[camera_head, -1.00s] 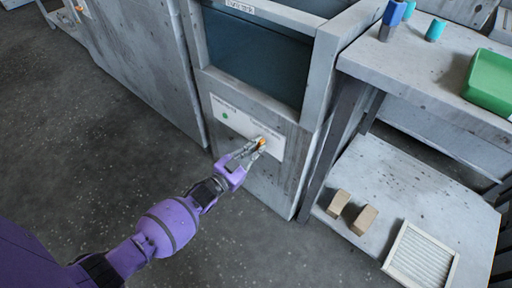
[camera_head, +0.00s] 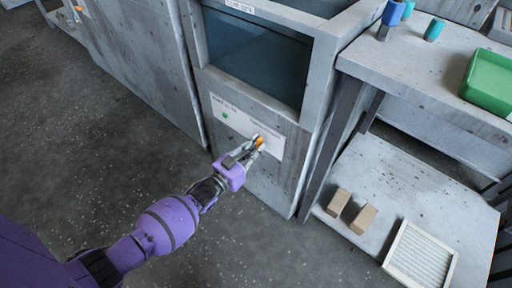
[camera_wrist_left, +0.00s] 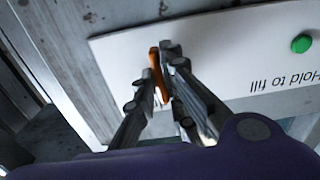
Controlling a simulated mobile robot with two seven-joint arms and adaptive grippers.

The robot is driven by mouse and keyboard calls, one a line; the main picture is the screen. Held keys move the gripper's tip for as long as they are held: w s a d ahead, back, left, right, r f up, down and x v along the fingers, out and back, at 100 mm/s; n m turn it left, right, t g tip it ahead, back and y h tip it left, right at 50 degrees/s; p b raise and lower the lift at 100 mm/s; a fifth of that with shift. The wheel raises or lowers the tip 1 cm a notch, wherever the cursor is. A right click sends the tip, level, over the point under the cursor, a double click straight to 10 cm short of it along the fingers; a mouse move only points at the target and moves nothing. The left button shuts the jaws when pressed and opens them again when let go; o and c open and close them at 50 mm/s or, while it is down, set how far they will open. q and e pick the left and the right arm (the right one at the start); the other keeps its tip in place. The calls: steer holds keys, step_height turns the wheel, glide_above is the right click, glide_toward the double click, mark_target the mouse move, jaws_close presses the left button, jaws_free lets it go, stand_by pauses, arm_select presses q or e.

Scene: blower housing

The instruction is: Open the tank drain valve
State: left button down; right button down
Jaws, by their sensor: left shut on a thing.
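The drain valve's orange handle (camera_head: 259,142) is on the white panel (camera_head: 233,119) on the front of the grey tank cabinet (camera_head: 310,75). In the left wrist view the orange handle (camera_wrist_left: 158,76) stands between the fingers, partly hidden by them. My left gripper (camera_head: 255,147) is shut on the handle; its fingers also show in the left wrist view (camera_wrist_left: 160,80). A green button (camera_head: 225,115) is on the same panel, left of the handle; in the wrist view the green button (camera_wrist_left: 301,43) is beside the words "Hold to fill". My right gripper is not in view.
A grey workbench (camera_head: 420,60) at the right carries a green bin (camera_head: 490,82) and blue and teal objects (camera_head: 434,29). Its lower shelf (camera_head: 400,180) holds two tan blocks (camera_head: 338,202) and a framed filter (camera_head: 420,256). The floor at left is clear.

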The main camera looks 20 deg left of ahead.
arm_select(q)
steer(key=c, duration=1.8)
jaws_free()
steer(key=v, duration=1.2)
